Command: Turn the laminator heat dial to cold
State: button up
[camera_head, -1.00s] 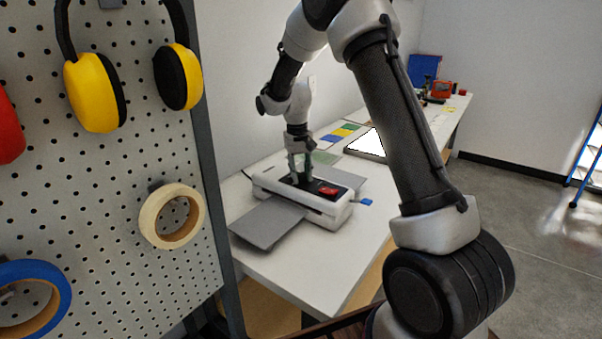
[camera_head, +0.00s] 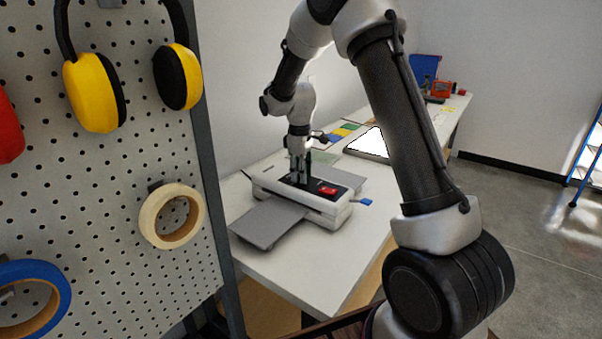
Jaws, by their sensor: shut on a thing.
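The laminator (camera_head: 331,214) is a white machine with a dark top panel and grey trays at front and back. It stands on the white table. A red part (camera_head: 327,190) shows on its panel, to the right of my gripper. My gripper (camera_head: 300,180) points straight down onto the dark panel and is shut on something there. The heat dial is hidden between and behind the fingers, so its setting cannot be read.
A pegboard with yellow ear defenders (camera_head: 96,92) and a tape roll (camera_head: 172,216) stands close at left. A bright white panel (camera_head: 367,143) and coloured cards (camera_head: 345,131) lie behind the laminator. The table's front (camera_head: 310,280) is clear.

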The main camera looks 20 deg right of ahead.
jog(key=n, duration=0.6)
jog(key=n+y, duration=0.1)
jog(key=n, duration=0.5)
jog(key=shift+d+n, duration=0.15)
jog(key=shift+n, duration=0.25)
dwell(0.4)
jog(key=o, duration=1.1)
jog(key=shift+c, duration=0.2)
notch_tip(320, 180, up, 12)
jog(key=shift+s+d, duration=0.2)
jog(key=shift+s, duration=0.15)
